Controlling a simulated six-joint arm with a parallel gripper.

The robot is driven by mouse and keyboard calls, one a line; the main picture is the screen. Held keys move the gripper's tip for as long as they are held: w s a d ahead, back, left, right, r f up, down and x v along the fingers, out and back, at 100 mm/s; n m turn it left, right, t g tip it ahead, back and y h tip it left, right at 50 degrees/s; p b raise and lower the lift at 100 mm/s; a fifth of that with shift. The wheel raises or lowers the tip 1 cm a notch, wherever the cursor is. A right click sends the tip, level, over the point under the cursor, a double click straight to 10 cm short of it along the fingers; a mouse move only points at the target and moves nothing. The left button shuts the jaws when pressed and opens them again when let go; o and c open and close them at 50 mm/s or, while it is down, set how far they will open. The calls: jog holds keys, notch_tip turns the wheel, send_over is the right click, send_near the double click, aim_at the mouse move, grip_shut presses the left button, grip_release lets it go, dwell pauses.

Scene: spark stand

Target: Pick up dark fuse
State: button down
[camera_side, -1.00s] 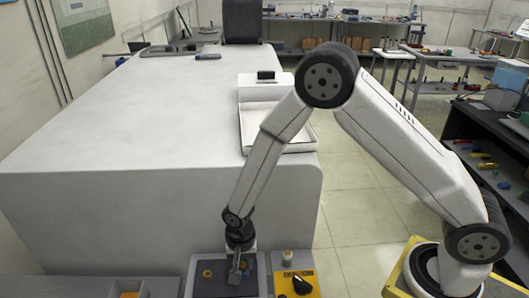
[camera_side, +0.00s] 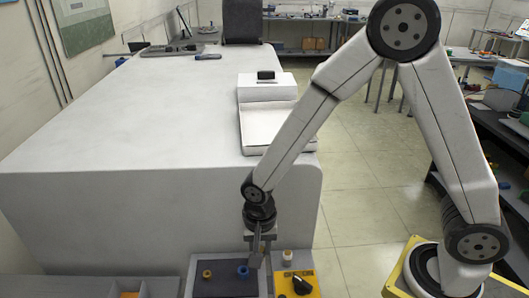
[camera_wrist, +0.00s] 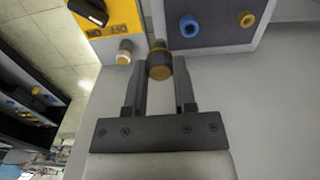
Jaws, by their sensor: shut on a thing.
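The dark fuse (camera_wrist: 158,58), with a brownish-yellow end, sits between the fingers of my gripper (camera_wrist: 160,80) in the wrist view. My gripper is shut on it. In the side view my gripper (camera_side: 257,258) points down in front of the white bench, beside the right part of the dark panel (camera_side: 222,290). The fuse is hard to make out there. A blue ring-shaped piece (camera_side: 242,271) and a yellow one (camera_side: 207,274) are on the panel; they also show in the wrist view as blue (camera_wrist: 189,26) and orange-yellow (camera_wrist: 247,19).
A yellow switch box (camera_side: 318,291) with a black knob (camera_side: 302,284) and a white-capped piece (camera_side: 287,257) stands right of the panel. Grey bins (camera_side: 65,289) are at the lower left.

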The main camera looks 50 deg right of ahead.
jog(key=s+d+r, duration=0.2)
jog(key=s+r, duration=0.2)
jog(key=s, duration=0.4)
jog(key=shift+s+d, duration=0.15)
jog(key=shift+s, duration=0.2)
